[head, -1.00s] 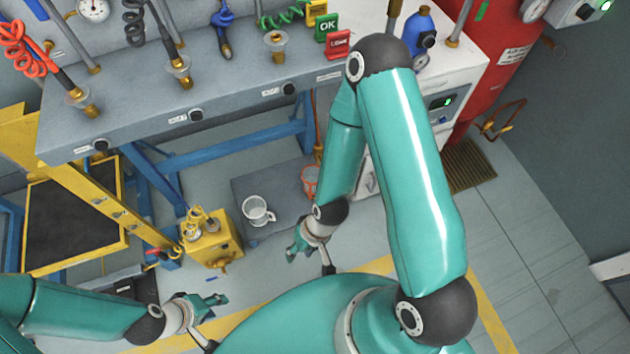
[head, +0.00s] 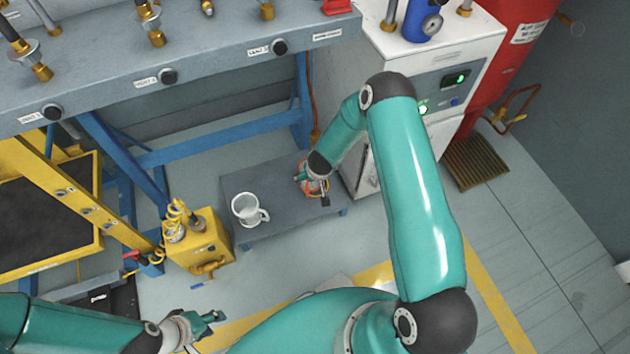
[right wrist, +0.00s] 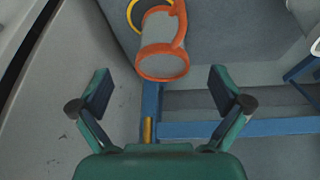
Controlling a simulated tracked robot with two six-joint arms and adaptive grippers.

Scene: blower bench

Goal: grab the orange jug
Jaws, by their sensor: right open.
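The orange jug has a greyish body with an orange rim and handle. In the right wrist view the jug (right wrist: 160,47) is beyond my open right gripper (right wrist: 158,95), between the lines of its fingers and apart from them. In the head view my right gripper (head: 316,186) is over the right end of the low grey platform and hides most of the jug; only bits of orange show. My left gripper (head: 205,328) is empty near the bottom edge, its fingers apart, far from the jug.
A clear white jug (head: 247,209) stands on the low grey platform (head: 285,228), left of my right gripper. A yellow box (head: 200,243) stands left of the platform. The grey bench (head: 200,80) overhangs behind, on blue legs. A white cabinet (head: 455,75) is at right.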

